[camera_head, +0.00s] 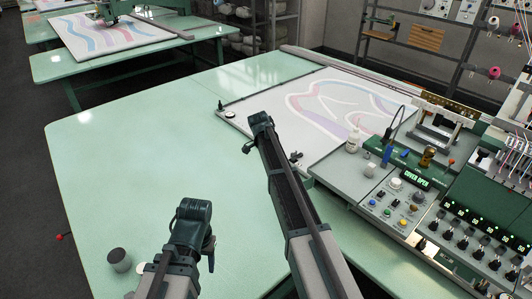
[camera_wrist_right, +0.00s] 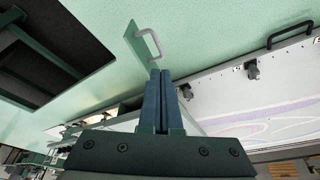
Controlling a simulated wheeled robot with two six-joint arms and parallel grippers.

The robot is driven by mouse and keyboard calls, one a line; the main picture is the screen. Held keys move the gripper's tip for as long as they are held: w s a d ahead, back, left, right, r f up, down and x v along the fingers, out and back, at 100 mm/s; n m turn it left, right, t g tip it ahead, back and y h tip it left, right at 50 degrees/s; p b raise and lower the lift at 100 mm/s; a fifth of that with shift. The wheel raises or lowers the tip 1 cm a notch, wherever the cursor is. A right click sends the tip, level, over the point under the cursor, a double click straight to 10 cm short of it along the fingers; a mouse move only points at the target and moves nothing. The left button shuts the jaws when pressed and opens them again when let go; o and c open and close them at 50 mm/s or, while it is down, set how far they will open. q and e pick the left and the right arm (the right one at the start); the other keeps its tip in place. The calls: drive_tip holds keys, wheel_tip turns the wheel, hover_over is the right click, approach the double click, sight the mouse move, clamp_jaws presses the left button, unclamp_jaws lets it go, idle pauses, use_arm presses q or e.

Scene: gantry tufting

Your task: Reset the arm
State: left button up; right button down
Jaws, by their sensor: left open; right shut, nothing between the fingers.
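My left arm comes in at the bottom left of the head view, and my left gripper (camera_head: 209,250) hangs over the bare green tabletop, open and small in the picture. My right arm reaches from the bottom middle toward the near corner of the tufting frame. Its fingers are hard to make out in the head view. In the right wrist view my right gripper (camera_wrist_right: 161,73) is shut, with its two fingers side by side and nothing between them. A green plate with a grey handle (camera_wrist_right: 148,43) shows just beyond the fingertips; I cannot tell whether they touch.
The green table (camera_head: 110,165) is clear at the left. A frame with patterned cloth (camera_head: 325,105) lies behind my right arm. A control panel with a "COVER OPEN" display (camera_head: 416,183) and a white bottle (camera_head: 353,138) stand at right. A dark cylinder (camera_head: 119,260) stands near the left edge.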

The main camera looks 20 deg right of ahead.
drive_tip(key=s+a+f+n+b, duration=0.2)
drive_tip(key=s+a+n, duration=0.4)
drive_tip(key=s+n, duration=0.2)
drive_tip(key=s+a+f+n+y+b, duration=0.1)
drive_tip(key=s+a+f+n+b, duration=0.1)
drive_tip(key=s+a+n, duration=0.5)
drive_tip(key=s+a+f+n+y+b, duration=0.1)
drive_tip(key=s+a+f+n+b, duration=0.2)
drive_tip(key=s, duration=1.4)
drive_tip(key=a+f+n, duration=0.1)
drive_tip(key=a+n, duration=0.2)
drive_tip(key=n, duration=0.2)
drive_tip(key=shift+a+n, duration=0.35)
drive_tip(key=shift+n, duration=0.05)
drive_tip(key=shift+w+f, duration=0.1)
